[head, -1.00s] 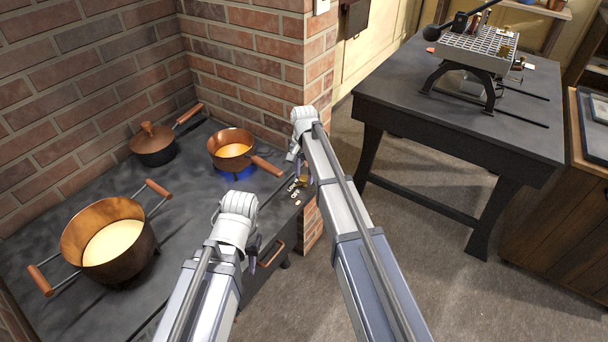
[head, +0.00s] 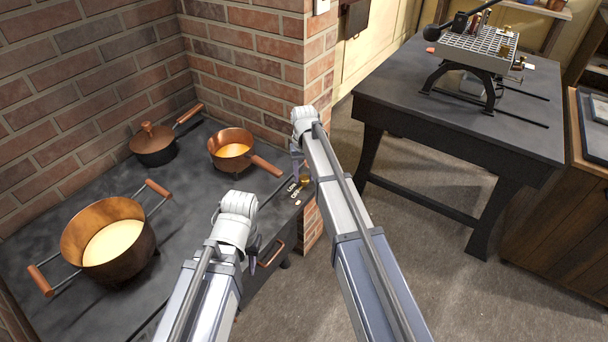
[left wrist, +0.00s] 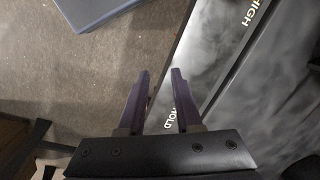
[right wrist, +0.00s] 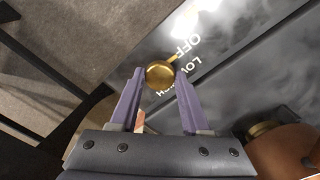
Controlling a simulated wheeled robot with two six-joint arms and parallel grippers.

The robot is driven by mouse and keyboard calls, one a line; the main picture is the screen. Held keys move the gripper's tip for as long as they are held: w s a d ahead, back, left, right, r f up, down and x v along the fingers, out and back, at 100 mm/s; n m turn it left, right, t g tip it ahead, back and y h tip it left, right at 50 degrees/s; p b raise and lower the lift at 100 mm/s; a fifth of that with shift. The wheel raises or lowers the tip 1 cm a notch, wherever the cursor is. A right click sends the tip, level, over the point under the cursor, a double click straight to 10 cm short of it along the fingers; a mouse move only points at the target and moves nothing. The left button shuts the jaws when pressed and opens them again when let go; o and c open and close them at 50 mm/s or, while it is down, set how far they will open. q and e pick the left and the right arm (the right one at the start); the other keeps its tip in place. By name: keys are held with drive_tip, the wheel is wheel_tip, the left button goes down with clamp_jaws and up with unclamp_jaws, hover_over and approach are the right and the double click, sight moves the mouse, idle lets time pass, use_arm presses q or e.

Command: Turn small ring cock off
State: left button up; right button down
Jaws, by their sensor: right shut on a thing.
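The small ring cock is a brass knob (right wrist: 160,75) on the stove's front edge. In the right wrist view it sits between my right fingertips, and its short pointer is toward the OFF label (right wrist: 184,45). My right gripper (head: 300,170) is shut on it, with the arm partly hiding the knob in the head view. The small copper pan (head: 232,150) stands at the back of the stove, with no blue flame showing beneath it. My left gripper (left wrist: 160,74) is open and empty over the stove's front edge, near the HOLD label.
A large copper pot (head: 108,238) and a dark lidded pan (head: 153,145) stand on the black stove top (head: 185,215). A brick wall (head: 110,60) backs the stove. A dark workbench (head: 400,105) with a metal device is at the right, with open floor between.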

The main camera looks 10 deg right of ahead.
sight(304, 178)
drive_tip(key=shift+n, duration=0.3)
drive_tip(key=shift+c, duration=1.9)
unclamp_jaws()
drive_tip(key=shift+r, duration=0.1)
wheel_tip(304, 178, up, 8)
drive_tip(key=p, duration=0.8)
drive_tip(key=shift+f, duration=0.2)
